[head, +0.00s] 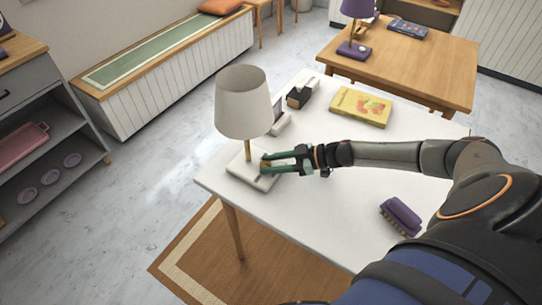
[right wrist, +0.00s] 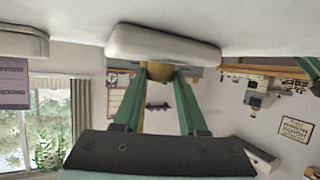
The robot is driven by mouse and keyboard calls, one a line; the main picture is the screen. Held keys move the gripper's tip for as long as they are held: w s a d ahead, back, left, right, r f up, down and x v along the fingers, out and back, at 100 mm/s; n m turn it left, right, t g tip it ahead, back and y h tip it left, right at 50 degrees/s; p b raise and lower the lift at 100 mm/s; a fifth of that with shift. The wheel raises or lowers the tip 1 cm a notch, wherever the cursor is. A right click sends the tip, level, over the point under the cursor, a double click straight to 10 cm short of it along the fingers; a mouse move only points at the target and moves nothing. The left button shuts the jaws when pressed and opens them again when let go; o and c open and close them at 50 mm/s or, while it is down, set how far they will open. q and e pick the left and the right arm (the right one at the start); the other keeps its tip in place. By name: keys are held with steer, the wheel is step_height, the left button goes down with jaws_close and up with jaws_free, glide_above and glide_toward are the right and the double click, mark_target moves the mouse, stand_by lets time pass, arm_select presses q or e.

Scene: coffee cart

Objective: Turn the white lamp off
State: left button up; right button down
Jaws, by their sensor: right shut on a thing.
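The white lamp (head: 243,103) stands upright near the left corner of the white table, with a pale shade, a brass stem and a flat white base (head: 243,172). I cannot tell for sure whether it is lit. My right gripper (head: 265,164) reaches in from the right, over the lamp base. Its green fingers are shut on a small brass knob (head: 264,162) at the base. In the right wrist view the knob (right wrist: 160,71) sits between the fingertips, against the white base (right wrist: 163,43). The fingers partly hide the knob.
A purple lamp (head: 357,28) stands on the wooden table behind. The table's front middle is clear.

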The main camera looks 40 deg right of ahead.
steer(key=shift+w+n+g+y, duration=0.1)
steer(key=shift+n+g+y, duration=0.2)
steer(key=shift+y, duration=0.1)
steer(key=shift+c, duration=2.3)
jaws_free()
steer(key=v, duration=1.2)
steer(key=shift+d+r, duration=0.15)
steer(key=shift+s, duration=0.2)
